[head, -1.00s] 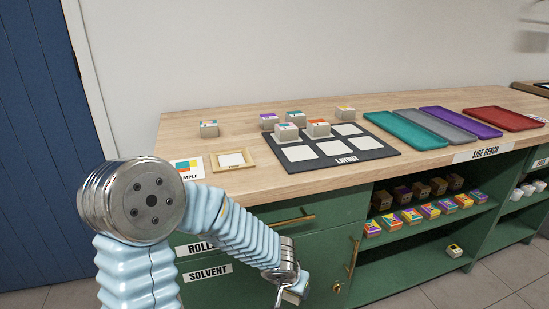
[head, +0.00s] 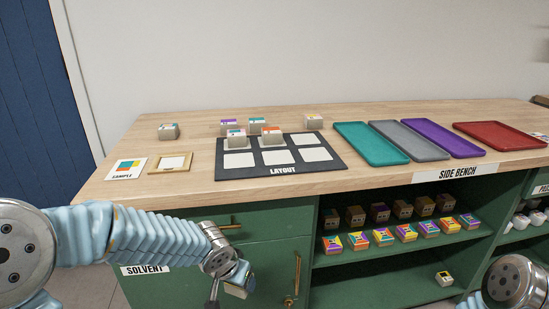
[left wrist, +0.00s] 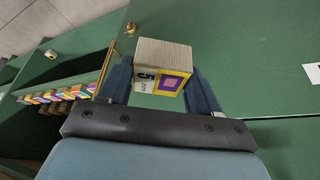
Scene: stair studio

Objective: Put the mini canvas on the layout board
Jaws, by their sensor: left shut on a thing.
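My left gripper (left wrist: 160,82) is shut on a mini canvas (left wrist: 162,66), a small pale block with a yellow and purple face. In the head view the held canvas (head: 236,291) is low in front of the green cabinet, below the bench top, partly hidden by the gripper (head: 232,283). The layout board (head: 325,165) is a dark board with pale squares on the bench. Two mini canvases (head: 236,137) (head: 272,136) stand on its back row, left and middle. The other squares I see are bare. My right gripper is out of view.
More small blocks (head: 168,131) (head: 313,121) stand left of and behind the board. A sample card (head: 126,169) and wooden frame (head: 170,163) lie left. Teal, grey, purple and red trays (head: 372,145) lie right. The cabinet shelf (head: 390,262) below holds several blocks.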

